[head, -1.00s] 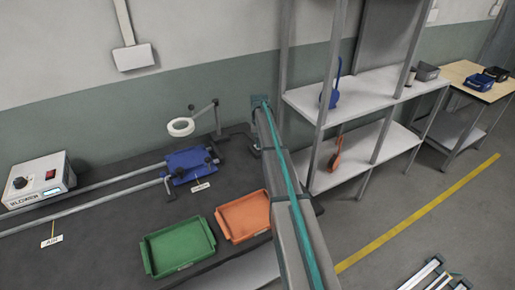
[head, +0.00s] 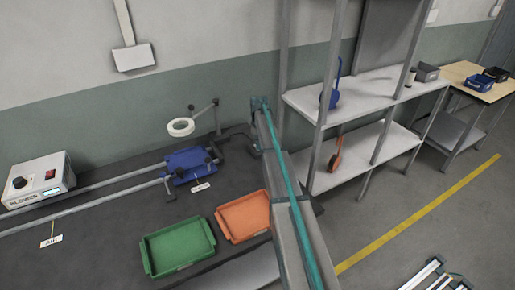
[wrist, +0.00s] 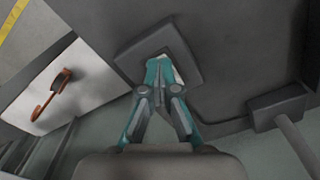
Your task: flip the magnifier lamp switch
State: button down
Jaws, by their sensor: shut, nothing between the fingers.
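The magnifier lamp (head: 181,127), a white ring on a jointed grey arm and post, stands at the back of the dark bench in the head view. In the wrist view my gripper (wrist: 160,68) is shut, with its teal fingers together and nothing between them. Its tips are over a dark square plate (wrist: 187,50) on a dark surface and hide part of it. A small pale patch shows at the tips. I cannot tell whether it is the lamp switch, or whether the tips touch it. In the head view my arm hides the fingers.
A blue fixture (head: 187,163) sits below the lamp. Green (head: 178,247) and orange (head: 243,216) trays lie along the front of the bench. A control box (head: 38,180) is at left. Shelving (head: 350,95) stands right of my arm. A grey pole (wrist: 298,148) is right of my fingers.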

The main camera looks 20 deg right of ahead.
jog(key=shift+r+p, duration=1.5)
jog(key=shift+r, duration=1.9)
